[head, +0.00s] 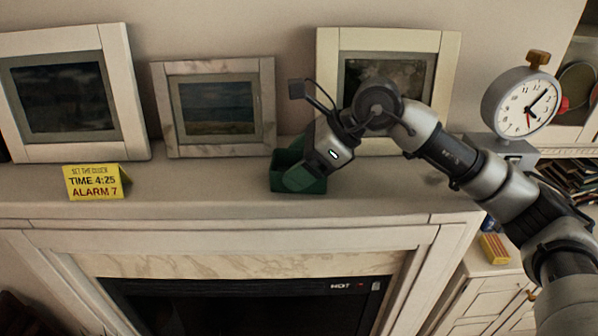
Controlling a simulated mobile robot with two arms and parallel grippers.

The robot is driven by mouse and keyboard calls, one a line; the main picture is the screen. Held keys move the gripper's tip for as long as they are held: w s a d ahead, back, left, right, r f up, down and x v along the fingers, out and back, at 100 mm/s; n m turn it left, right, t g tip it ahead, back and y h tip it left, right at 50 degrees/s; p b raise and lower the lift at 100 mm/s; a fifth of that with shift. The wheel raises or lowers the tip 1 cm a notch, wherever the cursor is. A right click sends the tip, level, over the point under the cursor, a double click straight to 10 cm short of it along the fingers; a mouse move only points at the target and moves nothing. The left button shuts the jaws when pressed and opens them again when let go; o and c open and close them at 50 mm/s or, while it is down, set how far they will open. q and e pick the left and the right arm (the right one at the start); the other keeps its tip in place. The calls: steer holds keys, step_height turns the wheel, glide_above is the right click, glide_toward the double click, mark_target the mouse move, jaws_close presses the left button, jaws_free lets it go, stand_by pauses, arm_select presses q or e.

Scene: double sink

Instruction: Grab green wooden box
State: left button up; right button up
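The green wooden box (283,184) stands on the mantel shelf, right of the middle picture frame. It looks open at the top. My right gripper (302,178) comes in from the right and points down at the box, overlapping its right part. Its body covers the box's upper right side. A greyish finger shape shows against the box's front, but whether the fingers touch or grip it cannot be seen. My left gripper is not in view.
Three framed pictures lean on the wall behind: left (127,125), middle (215,150) and right (327,65). A yellow sign (93,182) stands at the left. A round clock (522,103) is at the right. The shelf (210,190) between sign and box is clear.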

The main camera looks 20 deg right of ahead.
steer(key=shift+c, duration=0.7)
steer(key=shift+r, duration=0.1)
